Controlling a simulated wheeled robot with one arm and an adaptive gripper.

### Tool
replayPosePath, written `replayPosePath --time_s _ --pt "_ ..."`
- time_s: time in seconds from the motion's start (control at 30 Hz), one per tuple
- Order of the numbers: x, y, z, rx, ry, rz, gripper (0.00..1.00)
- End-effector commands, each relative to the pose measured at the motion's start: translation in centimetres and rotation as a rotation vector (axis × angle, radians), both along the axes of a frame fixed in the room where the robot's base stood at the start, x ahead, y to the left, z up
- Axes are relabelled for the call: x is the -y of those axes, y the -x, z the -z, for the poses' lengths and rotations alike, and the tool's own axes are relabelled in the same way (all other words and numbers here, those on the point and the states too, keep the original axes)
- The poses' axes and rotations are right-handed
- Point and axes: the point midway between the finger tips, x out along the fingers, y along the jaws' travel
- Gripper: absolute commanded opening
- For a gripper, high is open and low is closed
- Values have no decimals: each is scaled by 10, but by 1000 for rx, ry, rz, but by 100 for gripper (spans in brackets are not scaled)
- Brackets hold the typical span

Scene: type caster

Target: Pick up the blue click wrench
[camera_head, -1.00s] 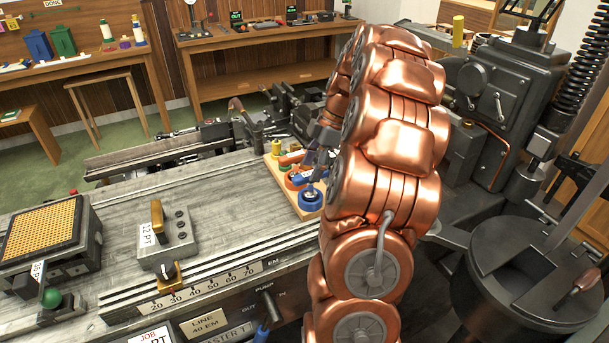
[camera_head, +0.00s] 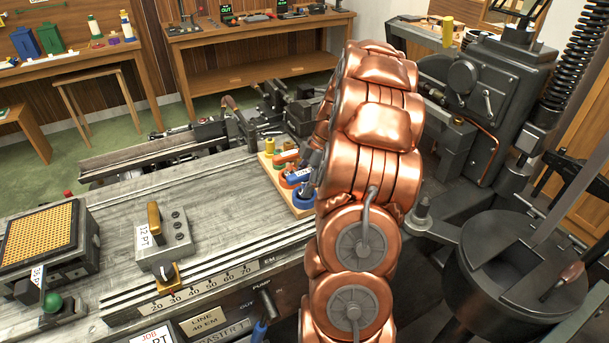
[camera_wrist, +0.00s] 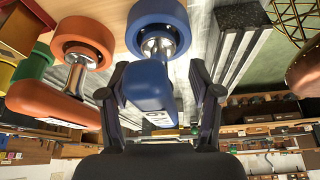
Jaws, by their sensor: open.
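The blue click wrench (camera_head: 299,175) stands in a wooden rack (camera_head: 268,165) on the bench, left of my copper-coloured arm. In the wrist view its blue handle (camera_wrist: 149,84) with a white label lies between my fingers, nearer the left one. Its round blue base (camera_wrist: 158,22) shows above the handle. My gripper (camera_wrist: 158,68) is open, with one dark finger on each side of the handle. Whether either finger touches it I cannot tell. In the head view my arm hides much of the gripper.
An orange wrench (camera_wrist: 50,102) stands close left of the blue one, with a green one (camera_wrist: 32,65) beyond it. A grey block marked 12 PT (camera_head: 162,240) and a yellow grid box (camera_head: 42,238) sit on the bench. The bench surface between is clear.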

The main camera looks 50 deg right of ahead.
Motion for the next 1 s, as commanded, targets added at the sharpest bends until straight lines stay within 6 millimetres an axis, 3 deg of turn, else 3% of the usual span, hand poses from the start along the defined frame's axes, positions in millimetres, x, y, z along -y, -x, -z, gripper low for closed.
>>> replayPosePath --time_s 0.2,0.4,1.0 --pt "-6 -4 15 2 1 1 63" --pt "-6 -4 16 4 2 1 61" --pt "-6 -4 15 3 3 1 0"
